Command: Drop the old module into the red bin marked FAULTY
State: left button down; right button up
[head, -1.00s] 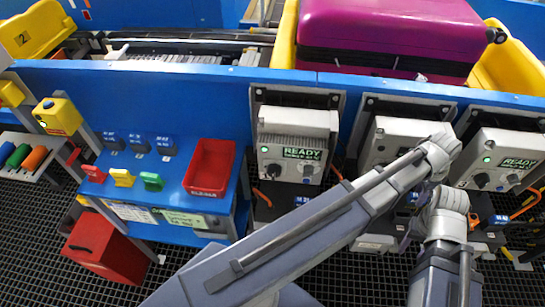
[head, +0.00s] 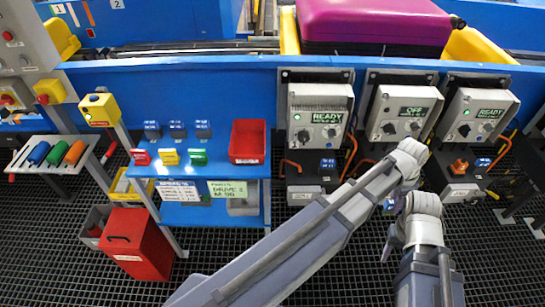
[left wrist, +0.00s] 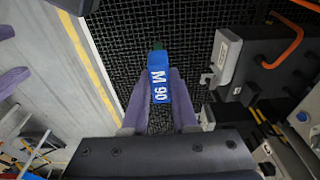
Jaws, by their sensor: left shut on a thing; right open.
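My left gripper (left wrist: 158,115) is shut on a blue module (left wrist: 158,84) with white characters that look like "M 90". In the left wrist view the module is held between the purple fingers above the dark grid floor. In the head view the module (head: 389,205) is a small blue patch, mostly hidden by my arm. A red bin (head: 150,250) with a dark slot on top stands on the floor at the lower left, far from the gripper; its white label is too small to read. My right gripper (head: 388,248) is open and empty just below the left one.
A small red tray (head: 248,158) sits on the blue bench (head: 205,213), with blue modules (head: 177,130) behind. Drive units (head: 321,120) line the conveyor wall; the middle one (head: 404,112) reads OFF. Grid floor in front is clear.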

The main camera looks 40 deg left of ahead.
aim_at(244, 148)
jog(key=k+u, duration=0.25)
jog(key=u, duration=1.8)
jog(key=k+l+u, duration=0.15)
jog(key=l, duration=1.65)
jog(key=k+l+u, duration=0.1)
jog(key=l, duration=0.1)
